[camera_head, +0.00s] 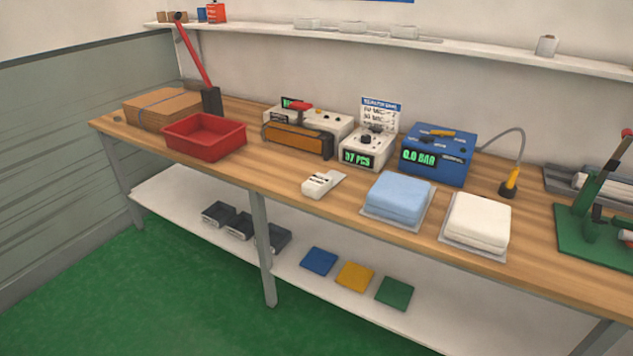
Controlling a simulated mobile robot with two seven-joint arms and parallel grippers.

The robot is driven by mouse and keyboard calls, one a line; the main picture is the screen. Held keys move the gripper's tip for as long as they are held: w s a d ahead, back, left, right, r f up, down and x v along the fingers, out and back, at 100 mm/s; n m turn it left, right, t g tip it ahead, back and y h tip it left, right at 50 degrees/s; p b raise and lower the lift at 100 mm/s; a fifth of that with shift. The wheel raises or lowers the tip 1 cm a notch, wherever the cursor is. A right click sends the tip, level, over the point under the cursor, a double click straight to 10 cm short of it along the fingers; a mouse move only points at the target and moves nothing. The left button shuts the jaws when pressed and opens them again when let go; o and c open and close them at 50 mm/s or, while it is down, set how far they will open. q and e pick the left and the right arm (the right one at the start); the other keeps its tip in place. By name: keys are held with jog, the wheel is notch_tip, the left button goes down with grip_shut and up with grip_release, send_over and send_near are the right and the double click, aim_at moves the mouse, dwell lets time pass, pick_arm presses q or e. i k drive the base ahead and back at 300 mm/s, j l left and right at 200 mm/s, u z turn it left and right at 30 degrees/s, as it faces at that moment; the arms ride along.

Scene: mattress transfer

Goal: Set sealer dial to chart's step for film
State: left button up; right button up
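A sealer (334,122) stands at the back of the wooden bench, with a pale body, a red handle (300,105), a long orange-brown bar in front and a small green display partly hidden by the handle. Small knobs show on its top, too small to read their setting. A chart (380,112) with a blue heading and several lines stands upright to its right; its lines are too small to read surely. In front of the chart is a pale box (378,150) with a black knob and a green display that seems to read 37 PCS. Neither gripper is in view.
A red tray (237,139), cardboard (150,109) and a red-handled tool (195,58) are at left. A white handheld device (318,185), blue folded pack (399,196), white folded pack (478,221), blue 0.0 BAR box (450,172) and green press (590,236) stand right. Bench front is mostly clear.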

aim_at(365, 138)
jog(key=z, duration=0.45)
jog(key=i+j+z, duration=0.15)
jog(key=z, duration=0.25)
jog(key=i+j+z, duration=0.15)
jog(key=z, duration=0.25)
jog(key=i+j+z, duration=0.1)
jog(key=j+z, duration=0.3)
jog(key=i+j+z, duration=0.1)
jog(key=j, duration=0.2)
jog(key=i+j+z, duration=0.1)
jog(key=j, duration=0.25)
jog(key=i+j+z, duration=0.1)
jog(key=j, duration=0.2)
